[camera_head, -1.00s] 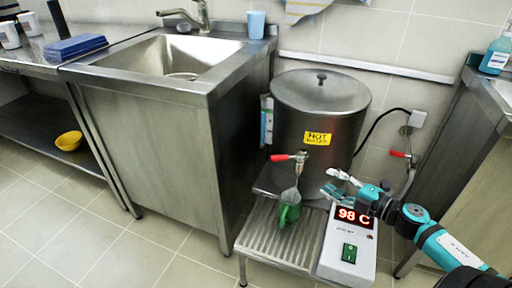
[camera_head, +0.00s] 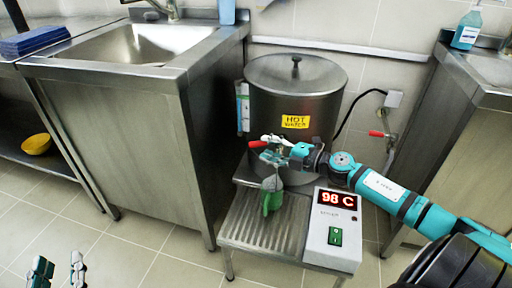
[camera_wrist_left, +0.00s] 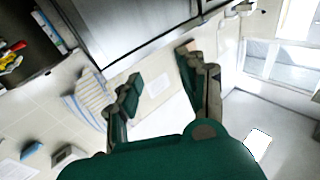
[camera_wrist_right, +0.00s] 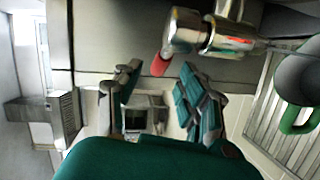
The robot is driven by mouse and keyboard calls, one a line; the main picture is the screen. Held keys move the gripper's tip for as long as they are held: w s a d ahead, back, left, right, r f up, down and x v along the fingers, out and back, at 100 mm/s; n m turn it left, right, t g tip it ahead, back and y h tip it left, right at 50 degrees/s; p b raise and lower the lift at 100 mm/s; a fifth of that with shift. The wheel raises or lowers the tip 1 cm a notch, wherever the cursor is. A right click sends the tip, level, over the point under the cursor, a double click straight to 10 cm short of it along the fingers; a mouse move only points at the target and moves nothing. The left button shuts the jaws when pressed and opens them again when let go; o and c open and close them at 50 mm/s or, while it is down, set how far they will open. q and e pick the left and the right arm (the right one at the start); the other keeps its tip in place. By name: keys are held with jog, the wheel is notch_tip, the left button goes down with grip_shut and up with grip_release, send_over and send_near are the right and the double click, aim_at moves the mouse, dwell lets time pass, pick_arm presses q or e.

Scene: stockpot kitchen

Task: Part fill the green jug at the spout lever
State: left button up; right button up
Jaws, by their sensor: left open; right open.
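The green jug (camera_head: 272,201) stands upright on the slatted metal stand below the spout; its green handle (camera_wrist_right: 298,122) shows at the right edge of the right wrist view. What is inside it cannot be told. The red spout lever (camera_head: 257,144) sticks out to the left on the front of the hot water pot (camera_head: 295,105). My right gripper (camera_head: 274,154) is open at the spout, just beside the lever. In the right wrist view the red lever end (camera_wrist_right: 161,64) lies ahead, between the open fingers (camera_wrist_right: 160,82). My left gripper (camera_head: 58,270) is open and empty, low at left.
A control box (camera_head: 333,228) reading 98 C stands right of the jug on the stand (camera_head: 238,226). A steel sink cabinet (camera_head: 130,130) is left, another counter (camera_head: 455,135) right. A second red-handled valve (camera_head: 377,134) is on the wall. The floor at front left is clear.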

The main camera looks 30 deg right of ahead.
aim_at(260, 145)
pick_arm(q)
jog(key=shift+s+d+r+t, duration=0.1)
jog(key=shift+s+r+t, duration=0.1)
jog(key=shift+r+t, duration=0.8)
pick_arm(e)
jog(key=shift+x, duration=2.4)
pick_arm(q)
jog(key=shift+r, duration=0.2)
pick_arm(e)
jog(key=shift+c, duration=0.2)
grip_shut()
